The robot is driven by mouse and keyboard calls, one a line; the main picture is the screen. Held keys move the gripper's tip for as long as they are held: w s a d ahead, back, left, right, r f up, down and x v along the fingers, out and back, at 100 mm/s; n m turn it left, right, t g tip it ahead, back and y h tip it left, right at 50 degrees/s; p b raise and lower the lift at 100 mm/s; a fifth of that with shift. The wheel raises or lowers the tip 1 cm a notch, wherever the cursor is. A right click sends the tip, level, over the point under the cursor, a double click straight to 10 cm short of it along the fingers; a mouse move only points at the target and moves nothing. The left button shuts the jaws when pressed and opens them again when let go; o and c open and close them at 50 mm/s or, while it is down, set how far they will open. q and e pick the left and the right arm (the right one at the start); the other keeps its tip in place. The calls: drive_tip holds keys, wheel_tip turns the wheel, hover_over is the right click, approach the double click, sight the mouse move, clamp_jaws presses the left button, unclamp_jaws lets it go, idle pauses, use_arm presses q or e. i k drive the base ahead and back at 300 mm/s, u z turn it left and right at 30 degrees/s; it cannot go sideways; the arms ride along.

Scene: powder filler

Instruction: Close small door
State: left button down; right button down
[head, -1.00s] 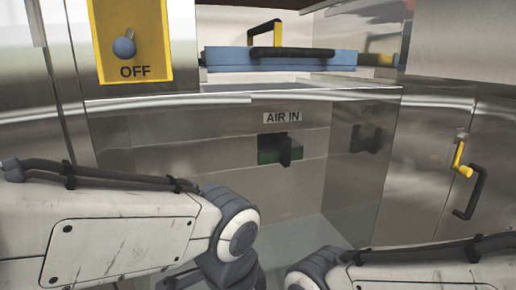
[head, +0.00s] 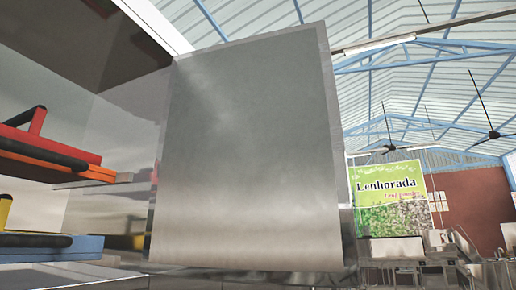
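A flat brushed-steel door panel (head: 248,150) fills the middle of the head view. It appears to stand open at the right side of a steel compartment, but its hinge and handle are not clear. Neither of my grippers is in view.
Right of the panel is an open hall with a green "Lenhorada" banner (head: 392,198), a brown wall (head: 475,208) and steel equipment (head: 395,250) in the distance. A blue-trussed roof (head: 430,75) with fans is overhead.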

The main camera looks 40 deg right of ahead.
sight(250, 185)
drive_tip(key=z, duration=2.75)
drive_tip(key=i, duration=3.15)
drive_tip(key=u, duration=3.95)
drive_tip(key=k, duration=0.15)
drive_tip(key=u, duration=0.6)
